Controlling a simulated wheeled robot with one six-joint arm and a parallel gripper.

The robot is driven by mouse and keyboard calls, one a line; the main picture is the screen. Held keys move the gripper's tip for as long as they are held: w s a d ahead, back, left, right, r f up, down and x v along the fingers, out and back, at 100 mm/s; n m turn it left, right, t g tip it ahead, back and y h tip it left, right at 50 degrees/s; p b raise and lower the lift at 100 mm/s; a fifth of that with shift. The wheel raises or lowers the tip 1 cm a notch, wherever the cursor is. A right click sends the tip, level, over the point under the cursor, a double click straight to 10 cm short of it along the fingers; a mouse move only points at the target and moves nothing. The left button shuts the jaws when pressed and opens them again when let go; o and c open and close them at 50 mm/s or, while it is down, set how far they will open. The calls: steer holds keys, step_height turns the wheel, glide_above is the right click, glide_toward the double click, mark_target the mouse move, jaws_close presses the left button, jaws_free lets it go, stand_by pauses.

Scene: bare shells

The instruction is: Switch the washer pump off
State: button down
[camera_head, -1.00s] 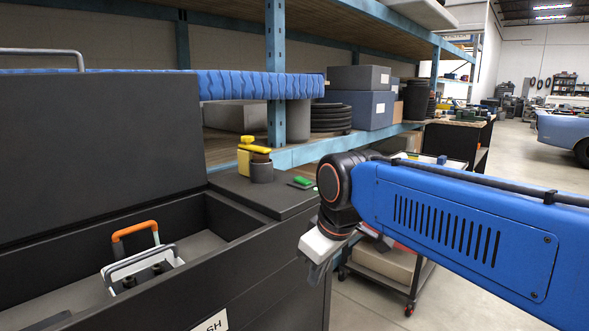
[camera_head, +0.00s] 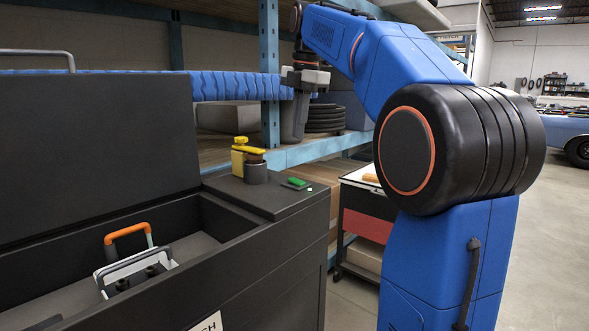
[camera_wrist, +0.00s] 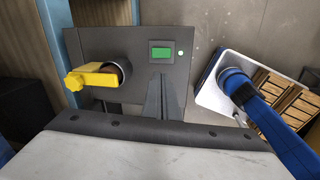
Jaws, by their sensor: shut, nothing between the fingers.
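The dark parts washer (camera_head: 120,140) stands at the left with its lid raised. On its right-hand top panel are a green rectangular switch (camera_head: 297,182) and a small lit green lamp (camera_head: 310,189). The switch (camera_wrist: 161,53) and lamp (camera_wrist: 180,53) also show in the wrist view. My gripper (camera_wrist: 160,82) is shut and empty, pointing down above the panel, apart from the switch.
The open basin holds a tote with an orange handle (camera_head: 126,231). A blue shelf upright (camera_head: 269,80) stands behind the panel. A cart (camera_head: 365,225) is right of the washer. Tyres (camera_head: 324,118) lie on the shelf.

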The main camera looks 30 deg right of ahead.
mark_target(293, 179)
steer(key=shift+n, duration=0.8)
steer(key=w+f, duration=0.1)
steer(key=f, duration=0.3)
steer(key=w+f, duration=0.1)
steer(key=f, duration=0.3)
steer(key=w+f, duration=0.1)
steer(key=f, duration=0.3)
steer(key=shift+w+d+f, duration=0.2)
steer(key=shift+d, duration=0.1)
